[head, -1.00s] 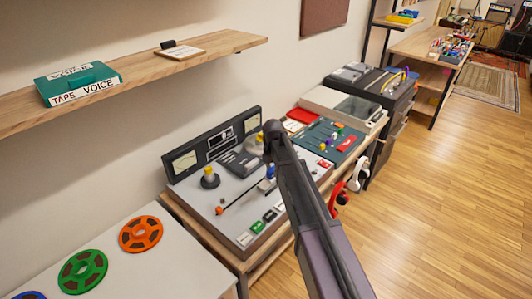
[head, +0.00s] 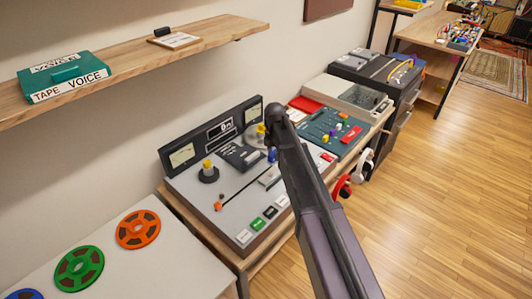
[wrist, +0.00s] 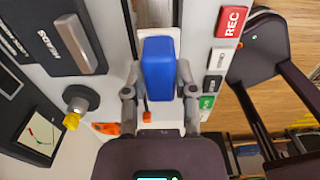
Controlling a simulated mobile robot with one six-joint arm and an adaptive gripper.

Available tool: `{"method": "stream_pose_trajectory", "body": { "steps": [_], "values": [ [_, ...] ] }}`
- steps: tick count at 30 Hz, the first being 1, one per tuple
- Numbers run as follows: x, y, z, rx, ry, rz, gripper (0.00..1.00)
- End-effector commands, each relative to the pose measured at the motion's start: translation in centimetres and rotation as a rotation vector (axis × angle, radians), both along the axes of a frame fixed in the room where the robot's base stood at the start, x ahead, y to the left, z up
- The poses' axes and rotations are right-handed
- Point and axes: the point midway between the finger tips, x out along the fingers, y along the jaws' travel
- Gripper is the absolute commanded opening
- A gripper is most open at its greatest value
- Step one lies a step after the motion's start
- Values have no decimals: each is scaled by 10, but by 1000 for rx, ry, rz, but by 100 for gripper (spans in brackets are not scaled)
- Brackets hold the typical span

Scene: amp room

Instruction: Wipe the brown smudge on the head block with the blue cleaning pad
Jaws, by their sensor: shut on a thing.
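My gripper (wrist: 159,94) is shut on the blue cleaning pad (wrist: 159,65), with a finger on each side of it. The pad is over the grey deck of the tape machine (head: 222,205); I cannot tell if it touches. A bit of its blue shows beside my arm in the head view (head: 272,155). The dark head block (wrist: 28,30) with its HEADS plate lies left of the pad in the wrist view, apart from it. In the head view the head block (head: 240,157) is left of my arm. I cannot make out the brown smudge.
Yellow-topped reel hub (head: 208,172) and an orange-tipped guide (head: 218,206) stand up from the deck. REC and other buttons (head: 257,224) line its front edge. A mixer (head: 332,130) stands to the right. A shelf (head: 200,45) hangs above. The floor (head: 440,190) at right is clear.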

Motion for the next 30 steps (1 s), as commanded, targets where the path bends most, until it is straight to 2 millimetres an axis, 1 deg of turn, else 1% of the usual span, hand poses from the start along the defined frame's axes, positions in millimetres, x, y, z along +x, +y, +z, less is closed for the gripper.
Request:
{"method": "stream_pose_trajectory", "body": {
  "steps": [5,16,30],
  "values": [
    [2,7,0,0,0,0,0],
    [5,31,0,0,0,-3,0],
    [5,33,0,0,0,-5,0]
  ]
}}
